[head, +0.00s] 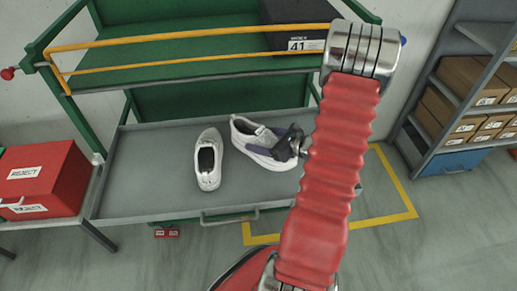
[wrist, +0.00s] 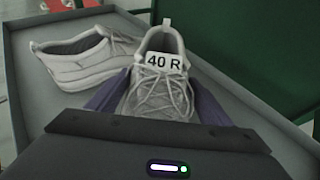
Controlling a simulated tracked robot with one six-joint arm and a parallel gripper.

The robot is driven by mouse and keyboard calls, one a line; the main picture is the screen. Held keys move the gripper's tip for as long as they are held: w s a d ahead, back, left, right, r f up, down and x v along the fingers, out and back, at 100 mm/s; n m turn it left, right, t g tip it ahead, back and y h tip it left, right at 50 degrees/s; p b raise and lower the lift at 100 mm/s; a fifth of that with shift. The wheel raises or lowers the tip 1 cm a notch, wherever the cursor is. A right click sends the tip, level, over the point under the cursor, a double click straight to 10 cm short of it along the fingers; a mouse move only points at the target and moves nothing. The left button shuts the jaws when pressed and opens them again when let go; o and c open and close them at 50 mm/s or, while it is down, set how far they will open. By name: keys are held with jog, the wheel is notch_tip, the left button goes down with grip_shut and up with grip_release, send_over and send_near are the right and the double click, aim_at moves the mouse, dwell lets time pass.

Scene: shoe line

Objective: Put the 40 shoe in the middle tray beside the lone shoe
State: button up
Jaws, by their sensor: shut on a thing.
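A grey-white shoe (head: 243,131) is between the dark fingers of my gripper (head: 277,149). In the wrist view this shoe (wrist: 158,92) has a tag reading "40 R" at its heel opening, and the purple-grey fingers flank it on both sides. A second, lone grey-white shoe (head: 208,160) is to its left in the grey tray (head: 150,165); it also shows in the wrist view (wrist: 85,60). The held shoe is at or just above the tray floor; I cannot tell if it touches. The two shoes are close together, with a narrow gap in the head view.
A green rack (head: 180,97) with yellow rails stands behind the tray, with a dark box (head: 295,35) marked 41 on top. Shelves with brown boxes (head: 455,95) stand at right. The tray's left part is clear.

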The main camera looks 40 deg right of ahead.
jog(key=shift+f, duration=0.1)
jog(key=shift+f, duration=2)
jog(key=o, duration=1.3)
jog(key=v, duration=1.2)
jog(key=shift+r, duration=0.1)
